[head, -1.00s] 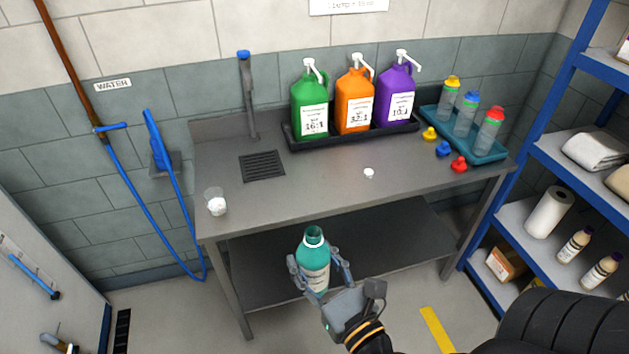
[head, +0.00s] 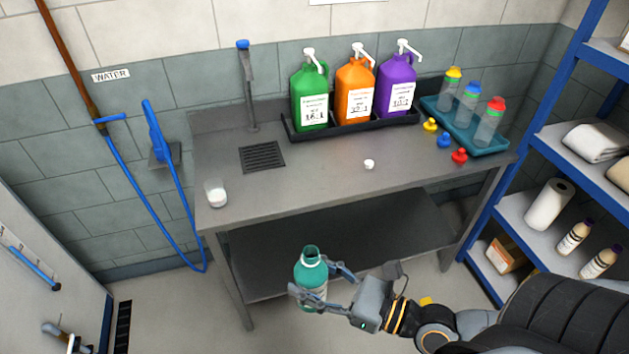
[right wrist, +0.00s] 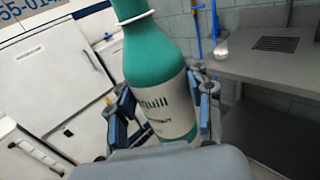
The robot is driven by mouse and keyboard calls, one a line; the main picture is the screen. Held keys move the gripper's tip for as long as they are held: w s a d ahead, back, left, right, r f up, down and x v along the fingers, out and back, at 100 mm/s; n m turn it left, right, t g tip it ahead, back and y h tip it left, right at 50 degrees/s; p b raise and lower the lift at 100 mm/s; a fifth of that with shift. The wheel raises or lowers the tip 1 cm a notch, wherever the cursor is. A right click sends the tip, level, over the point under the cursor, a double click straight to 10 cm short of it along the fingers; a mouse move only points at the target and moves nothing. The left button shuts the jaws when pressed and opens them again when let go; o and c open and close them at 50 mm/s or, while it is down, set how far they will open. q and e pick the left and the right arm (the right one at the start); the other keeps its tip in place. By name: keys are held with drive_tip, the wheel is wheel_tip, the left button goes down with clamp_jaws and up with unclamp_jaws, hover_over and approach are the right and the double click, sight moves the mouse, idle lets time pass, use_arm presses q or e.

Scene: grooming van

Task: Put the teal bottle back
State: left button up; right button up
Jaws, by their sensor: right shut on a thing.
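The teal bottle (head: 310,272) has a white label and an open-looking neck with no cap on it. My right gripper (head: 325,290) is shut on its body and holds it nearly upright in front of the table's lower shelf. In the right wrist view the bottle (right wrist: 155,65) stands between the two fingers of the gripper (right wrist: 160,115), looking slightly tilted, its top cut off by the frame. A small white cap (head: 369,164) lies on the metal table (head: 310,185). A clear cup (head: 216,193) with white contents stands at the table's left end. My left gripper is not in view.
Green (head: 310,90), orange (head: 355,90) and purple (head: 397,85) pump jugs stand in a black tray at the back. A teal tray (head: 485,148) holds several clear bottles. The lower shelf (head: 350,235) looks empty. Blue shelving (head: 525,215) stands at right.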

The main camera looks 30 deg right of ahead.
drive_tip(key=shift+s+f+n+g+y, duration=0.3)
drive_tip(key=shift+n+g+y, duration=0.4)
drive_tip(key=shift+y, duration=0.1)
drive_tip(key=shift+s+f+n+g+y, duration=0.3)
drive_tip(key=shift+n+g+y, duration=0.3)
drive_tip(key=shift+g+y, duration=0.15)
